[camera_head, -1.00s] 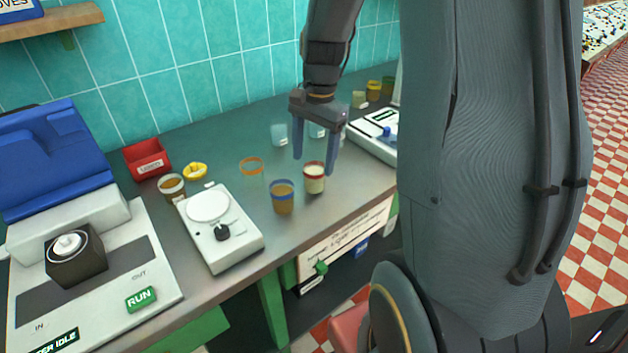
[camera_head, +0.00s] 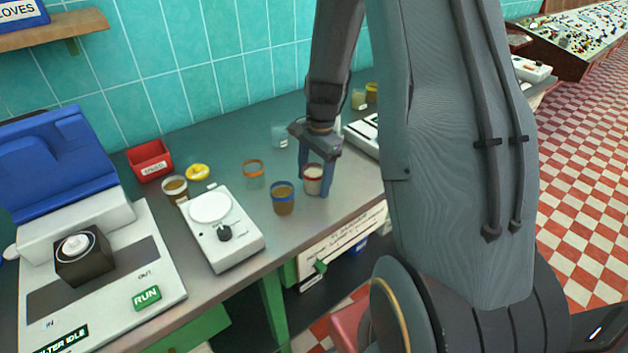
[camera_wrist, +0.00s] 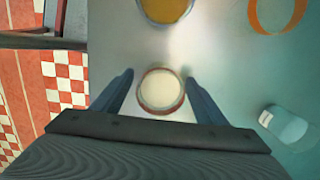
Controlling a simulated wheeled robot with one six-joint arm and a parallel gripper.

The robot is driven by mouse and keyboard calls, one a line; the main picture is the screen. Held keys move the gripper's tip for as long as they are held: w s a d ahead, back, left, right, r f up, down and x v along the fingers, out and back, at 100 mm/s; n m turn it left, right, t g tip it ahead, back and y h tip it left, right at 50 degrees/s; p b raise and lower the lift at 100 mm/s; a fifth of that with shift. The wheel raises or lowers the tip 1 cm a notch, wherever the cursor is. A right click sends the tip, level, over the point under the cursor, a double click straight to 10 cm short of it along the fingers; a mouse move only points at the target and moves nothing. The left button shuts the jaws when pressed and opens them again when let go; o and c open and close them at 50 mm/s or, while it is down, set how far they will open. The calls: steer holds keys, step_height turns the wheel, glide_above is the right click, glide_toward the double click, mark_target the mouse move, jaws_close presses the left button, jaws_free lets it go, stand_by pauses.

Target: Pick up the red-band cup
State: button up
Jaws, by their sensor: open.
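The red-band cup (camera_head: 312,180) stands upright on the grey counter (camera_head: 345,205), with pale cream contents. My gripper (camera_head: 314,190) is open and lowered over it, with one blue-grey finger on each side of the cup. In the wrist view the red-band cup (camera_wrist: 160,90) sits between the two spread fingertips (camera_wrist: 160,84), with a gap visible on both sides. The gripper partly hides the cup's upper rim in the head view.
A blue-band cup (camera_head: 283,198) with amber contents stands close by on the left. The counter's front edge is near.

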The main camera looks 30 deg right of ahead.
steer(key=c, duration=1.2)
steer(key=shift+c, duration=0.2)
